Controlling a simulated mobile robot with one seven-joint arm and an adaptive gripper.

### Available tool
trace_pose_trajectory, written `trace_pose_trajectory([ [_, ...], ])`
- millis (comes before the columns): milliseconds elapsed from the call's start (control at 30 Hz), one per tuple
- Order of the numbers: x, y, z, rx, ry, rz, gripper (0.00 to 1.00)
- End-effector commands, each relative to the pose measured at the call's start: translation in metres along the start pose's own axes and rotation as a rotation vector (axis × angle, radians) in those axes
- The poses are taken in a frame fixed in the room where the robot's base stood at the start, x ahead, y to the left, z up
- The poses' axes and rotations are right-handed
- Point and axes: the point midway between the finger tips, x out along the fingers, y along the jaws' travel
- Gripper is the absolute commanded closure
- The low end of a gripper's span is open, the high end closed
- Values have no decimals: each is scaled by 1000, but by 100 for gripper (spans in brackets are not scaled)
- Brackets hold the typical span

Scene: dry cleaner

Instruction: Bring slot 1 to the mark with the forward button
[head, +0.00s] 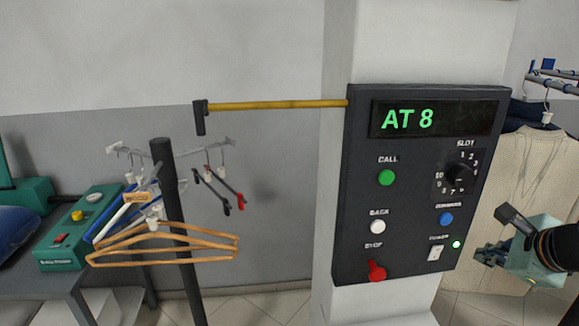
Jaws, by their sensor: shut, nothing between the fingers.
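A dark control panel (360,235) is mounted on the white pillar. Its display (433,118) reads "AT 8" in green. The blue button (446,218) at its right has a blurred label above it that looks like "FORWARD". The white BACK button (378,227) is at its left. A slot dial (459,176) with numbers around it sits above the blue button; its setting is too small to read. My gripper (483,254) is shut and empty, to the right of the panel's lower right edge, lower than the blue button and apart from it.
The panel also carries a green CALL button (386,178), a red STOP knob (376,271), a power switch (435,253) and a lit green lamp (456,244). A yellow bar (270,105) extends left. A hanger stand (172,200) is left; a cream knit garment (535,175) hangs behind my gripper.

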Motion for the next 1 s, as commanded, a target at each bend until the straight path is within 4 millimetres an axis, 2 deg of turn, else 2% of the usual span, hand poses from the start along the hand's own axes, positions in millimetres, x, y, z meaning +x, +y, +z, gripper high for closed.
trace_pose_trajectory([
  [567,1,-4,6,-2,-7,-7,100],
  [1000,41,-31,35,-1,-8,0,100],
])
